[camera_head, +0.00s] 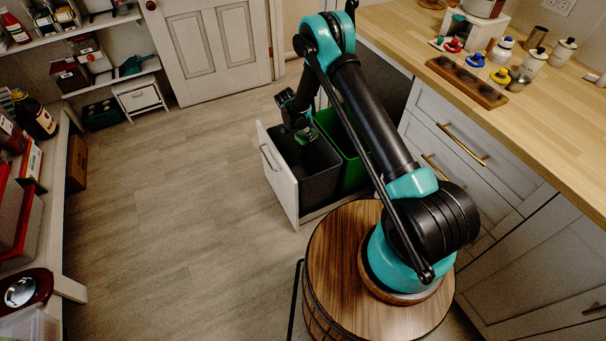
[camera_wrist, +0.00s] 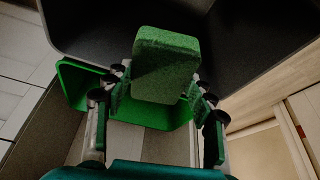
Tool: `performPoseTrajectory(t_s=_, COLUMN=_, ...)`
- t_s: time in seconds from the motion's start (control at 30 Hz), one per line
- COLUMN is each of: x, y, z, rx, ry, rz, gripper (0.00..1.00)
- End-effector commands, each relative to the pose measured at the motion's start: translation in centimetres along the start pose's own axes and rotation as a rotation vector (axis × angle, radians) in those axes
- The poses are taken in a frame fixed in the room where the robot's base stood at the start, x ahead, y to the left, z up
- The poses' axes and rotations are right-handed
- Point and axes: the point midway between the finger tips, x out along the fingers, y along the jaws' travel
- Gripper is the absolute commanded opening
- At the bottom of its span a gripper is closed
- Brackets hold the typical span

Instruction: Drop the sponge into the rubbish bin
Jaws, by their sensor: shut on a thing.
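A green sponge (camera_wrist: 167,65) is held between the fingers of my gripper (camera_wrist: 160,88), as the wrist view shows. In the head view my gripper (camera_head: 304,136) points down over the dark grey bin (camera_head: 318,181) in the pulled-out drawer, near the bin's opening. The sponge is hard to make out there. The dark bin also shows in the wrist view (camera_wrist: 245,35), behind the sponge. A green bin (camera_head: 352,165) stands right beside the dark one, partly hidden by my arm.
The white drawer front (camera_head: 280,176) stands out from the counter (camera_head: 540,110), which carries bottles and a wooden holder (camera_head: 466,82). Shelves (camera_head: 55,210) with goods line the left wall. The floor (camera_head: 180,220) between is clear.

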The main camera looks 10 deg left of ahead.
Motion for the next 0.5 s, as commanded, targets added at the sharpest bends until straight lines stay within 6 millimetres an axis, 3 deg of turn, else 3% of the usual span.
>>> performPoseTrajectory(t_s=0.3, x=0.24, y=0.0, z=0.1, rx=0.0, ry=0.0, rz=0.0, gripper=0.45)
performPoseTrajectory(t_s=0.33, x=0.24, y=0.0, z=0.1, rx=0.0, ry=0.0, rz=0.0, gripper=0.56)
performPoseTrajectory(t_s=0.5, x=0.23, y=0.0, z=0.1, rx=0.0, ry=0.0, rz=0.0, gripper=0.77)
